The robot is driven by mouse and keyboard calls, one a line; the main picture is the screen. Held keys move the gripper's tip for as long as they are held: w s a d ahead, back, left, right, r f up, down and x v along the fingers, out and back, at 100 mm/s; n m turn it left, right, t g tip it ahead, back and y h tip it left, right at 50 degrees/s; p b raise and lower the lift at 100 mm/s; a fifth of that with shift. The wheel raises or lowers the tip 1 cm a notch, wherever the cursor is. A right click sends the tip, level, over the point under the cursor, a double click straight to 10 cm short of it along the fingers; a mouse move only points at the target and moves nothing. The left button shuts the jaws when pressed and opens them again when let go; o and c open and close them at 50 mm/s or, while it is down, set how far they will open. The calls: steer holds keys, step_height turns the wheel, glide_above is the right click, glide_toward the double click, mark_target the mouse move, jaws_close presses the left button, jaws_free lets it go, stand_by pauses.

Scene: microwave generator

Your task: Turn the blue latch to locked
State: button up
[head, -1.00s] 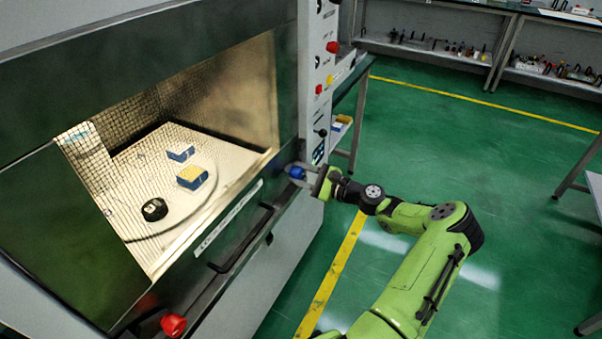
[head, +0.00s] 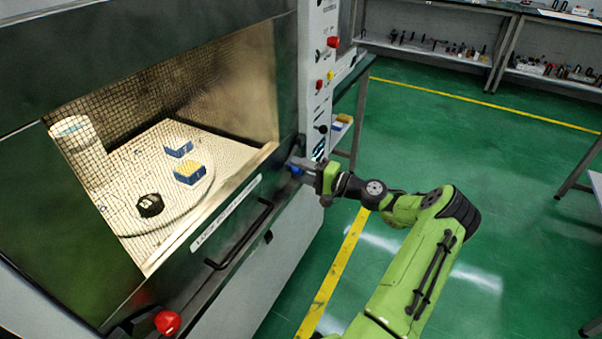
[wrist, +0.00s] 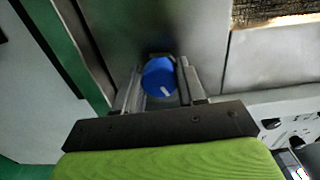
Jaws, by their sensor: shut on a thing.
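The blue latch (head: 295,169) is a round blue knob at the right edge of the microwave generator's door (head: 200,262). In the wrist view the blue latch (wrist: 159,77) sits between my two fingers, with a short pale mark low on its face. My gripper (head: 304,166) reaches it from the right in the head view and is shut on it. The wrist view also shows my gripper (wrist: 160,84), a finger on each side of the knob. The fingers partly hide the latch in the head view.
A red knob (head: 168,322) sits at the door's lower left corner. A black handle (head: 240,236) runs along the door. Behind the window are blue and yellow blocks (head: 189,173) and a dark round object (head: 149,205). Green floor (head: 480,150) is open to the right.

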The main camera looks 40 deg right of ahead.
steer(key=shift+f+n+b, duration=0.1)
steer(key=shift+n+b, duration=0.2)
steer(key=shift+n, duration=0.6)
steer(key=o, duration=1.1)
steer(key=p+v, duration=0.3)
steer(key=v, duration=1.2)
steer(key=shift+s+d, duration=0.1)
steer(key=shift+s, duration=0.3)
